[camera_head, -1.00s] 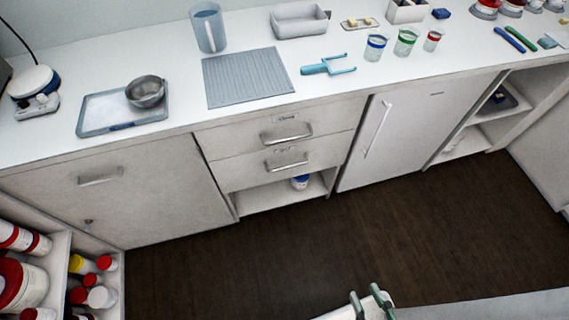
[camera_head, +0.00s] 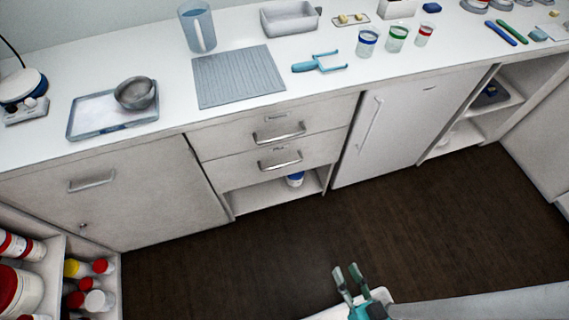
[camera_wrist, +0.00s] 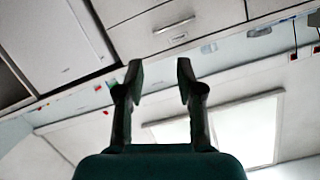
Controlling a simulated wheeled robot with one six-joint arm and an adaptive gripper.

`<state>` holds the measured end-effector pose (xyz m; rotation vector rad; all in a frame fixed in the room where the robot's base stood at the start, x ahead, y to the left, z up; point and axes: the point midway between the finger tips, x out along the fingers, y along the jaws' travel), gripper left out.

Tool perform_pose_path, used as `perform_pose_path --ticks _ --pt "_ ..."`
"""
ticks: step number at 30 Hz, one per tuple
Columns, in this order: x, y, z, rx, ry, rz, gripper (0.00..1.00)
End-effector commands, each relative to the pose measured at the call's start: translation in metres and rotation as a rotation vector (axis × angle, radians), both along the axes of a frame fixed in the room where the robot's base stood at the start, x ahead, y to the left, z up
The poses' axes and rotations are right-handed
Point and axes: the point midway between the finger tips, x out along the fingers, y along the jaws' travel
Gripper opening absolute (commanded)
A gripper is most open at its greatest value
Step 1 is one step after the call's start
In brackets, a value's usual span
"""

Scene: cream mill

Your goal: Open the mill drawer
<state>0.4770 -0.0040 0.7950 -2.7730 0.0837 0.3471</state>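Two shut drawers sit under the counter in the head view. The upper drawer (camera_head: 235,136) has a metal bar handle (camera_head: 279,133) and a small label, too small to read. The lower drawer (camera_head: 235,168) has a like handle (camera_head: 279,160). I cannot tell which one is the mill drawer. My gripper (camera_head: 347,272) is over the floor at the bottom of the head view, well apart from the drawers. In the wrist view my gripper (camera_wrist: 160,80) is open and empty, and drawer handles (camera_wrist: 175,25) show beyond its fingertips.
A tilt-front cabinet (camera_head: 130,200) is left of the drawers and a white door (camera_head: 400,125) is right. An open shelf (camera_head: 260,195) lies below. Bottles in a rack (camera_head: 85,285) stand at lower left. The dark floor (camera_head: 230,260) is clear.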

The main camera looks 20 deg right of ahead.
Motion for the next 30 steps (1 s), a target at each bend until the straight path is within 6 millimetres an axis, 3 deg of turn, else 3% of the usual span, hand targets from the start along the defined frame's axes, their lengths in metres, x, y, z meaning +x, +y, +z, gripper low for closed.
perform_pose_path --ticks 6,15,24,30 --pt "0.059 -0.001 -0.06 0.252 -0.02 -0.071 0.37" --pt "0.155 -0.002 -0.123 0.606 -0.045 -0.163 0.37" --pt "0.266 0.001 -0.159 0.957 -0.064 -0.244 0.37" --pt "0.321 0.003 -0.167 1.127 -0.071 -0.28 0.37"
